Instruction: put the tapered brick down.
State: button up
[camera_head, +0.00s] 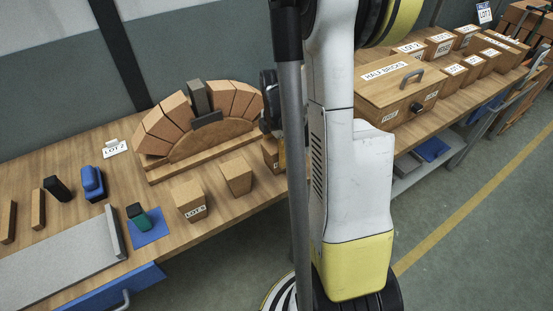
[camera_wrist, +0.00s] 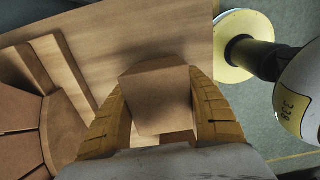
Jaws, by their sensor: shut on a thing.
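The tapered brick (camera_wrist: 155,98) is between the two yellow fingers of my gripper (camera_wrist: 158,84) in the wrist view, with a finger against each side. The gripper is shut on it. A dark shadow lies on the wooden bench top beside the brick; I cannot tell whether its underside touches the wood. In the head view my column and arm hide most of the gripper. A brick (camera_head: 269,153) shows there partly, beside a yellow finger at the bench's front edge, and looks like the held one.
Two loose bricks, one plain (camera_head: 237,176) and one labelled (camera_head: 189,201), stand to the left on the bench (camera_head: 150,195). Behind them is a brick arch (camera_head: 215,135) on a wooden form. A half-bricks box (camera_head: 390,85) stands to the right. A green-topped item (camera_head: 140,217) sits on a blue mat.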

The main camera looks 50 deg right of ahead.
jog(key=shift+f, duration=0.35)
jog(key=o, duration=1)
jog(key=shift+f, duration=0.15)
jog(key=shift+c, duration=0.2)
jog(key=o, duration=0.4)
jog(key=shift+o, duration=0.2)
notch_tip(320, 180, up, 13)
jog(key=p, duration=0.5)
jog(key=shift+f, duration=0.15)
jog(key=s+a+r+m+t, duration=0.2)
jog(key=a+m, duration=0.3)
jog(key=a, duration=0.3)
jog(key=s+a+r+m+t, duration=0.1)
jog(key=a+r+m+t, duration=0.1)
jog(key=a+r+m, duration=0.3)
jog(key=s+a+r+m+t, duration=0.2)
jog(key=a+m, duration=0.3)
jog(key=a, duration=0.7)
jog(key=shift+s+a+r+t, duration=0.3)
jog(key=shift+r+t, duration=0.3)
jog(key=shift+r, duration=0.3)
